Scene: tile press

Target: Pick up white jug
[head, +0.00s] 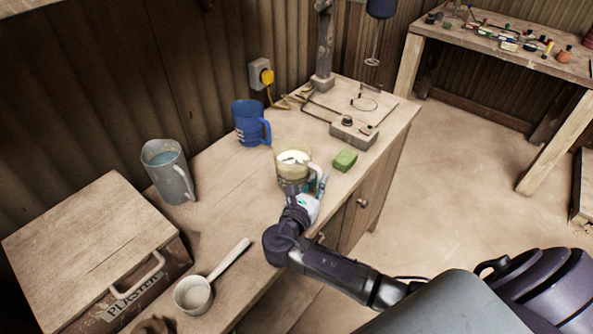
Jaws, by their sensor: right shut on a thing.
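The white jug (288,176) is a pale, see-through vessel with white contents and a handle on its right. It is in the middle of the head view, near the front edge of the wooden counter (225,185). My right gripper (303,190) is at the near side of the jug and shut on it. The gripper and wrist hide the jug's lower front. The jug looks upright; I cannot tell if its base touches the counter. My left gripper is not in view.
A blue jug (248,127) stands behind, and a grey jug (170,174) stands left. A green sponge (345,160) lies close to the right. A plaster box (90,240) and a white ladle (195,293) are at lower left. A mixer stand (323,60) is at the back.

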